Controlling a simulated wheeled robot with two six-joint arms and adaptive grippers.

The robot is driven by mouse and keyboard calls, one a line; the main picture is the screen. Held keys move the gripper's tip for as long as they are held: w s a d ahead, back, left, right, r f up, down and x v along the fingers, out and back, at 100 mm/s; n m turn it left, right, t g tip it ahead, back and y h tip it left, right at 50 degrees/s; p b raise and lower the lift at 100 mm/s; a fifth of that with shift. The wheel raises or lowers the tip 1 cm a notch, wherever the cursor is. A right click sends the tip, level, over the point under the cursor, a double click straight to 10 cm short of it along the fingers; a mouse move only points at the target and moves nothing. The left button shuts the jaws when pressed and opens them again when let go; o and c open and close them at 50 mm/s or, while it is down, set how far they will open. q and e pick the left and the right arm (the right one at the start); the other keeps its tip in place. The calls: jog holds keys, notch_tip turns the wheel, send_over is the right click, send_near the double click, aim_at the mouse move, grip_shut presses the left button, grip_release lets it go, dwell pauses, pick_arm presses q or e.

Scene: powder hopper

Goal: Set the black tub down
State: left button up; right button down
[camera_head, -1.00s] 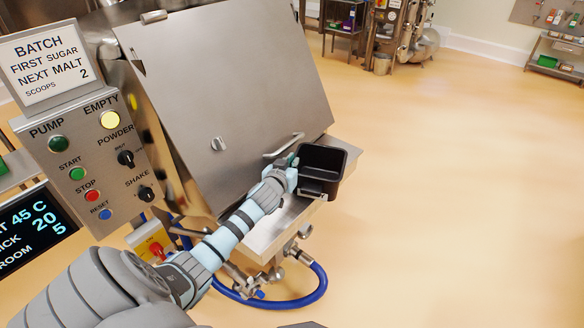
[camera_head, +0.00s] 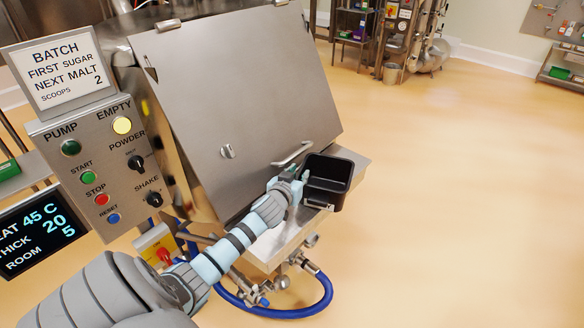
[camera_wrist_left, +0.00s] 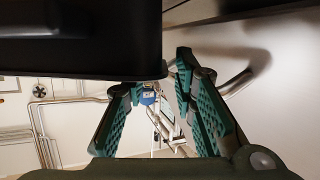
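The black tub (camera_head: 328,183) is an open-topped box at the right end of the steel ledge (camera_head: 268,245) below the hopper's sloped lid. It looks upright and empty, with a pale bar on its near side. Its underside is hidden, so I cannot tell how fully it rests on the ledge. My left gripper (camera_head: 300,180) is just left of the tub. In the left wrist view, the gripper (camera_wrist_left: 165,75) has its green fingers apart, with only background between them. The tub (camera_wrist_left: 80,40) fills the upper left there, close to the left finger. My right gripper is not in view.
The sloped steel lid (camera_head: 235,100) with its bar handle (camera_head: 292,155) stands directly behind my gripper. The control panel (camera_head: 110,170) is at the left. A blue hose (camera_head: 285,312) loops below the ledge. The floor at the right is clear.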

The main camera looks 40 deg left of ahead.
pick_arm(q)
jog(key=p+v, duration=0.2)
jog(key=v, duration=0.8)
jog(key=shift+s+r, duration=0.15)
jog(key=shift+d, duration=0.2)
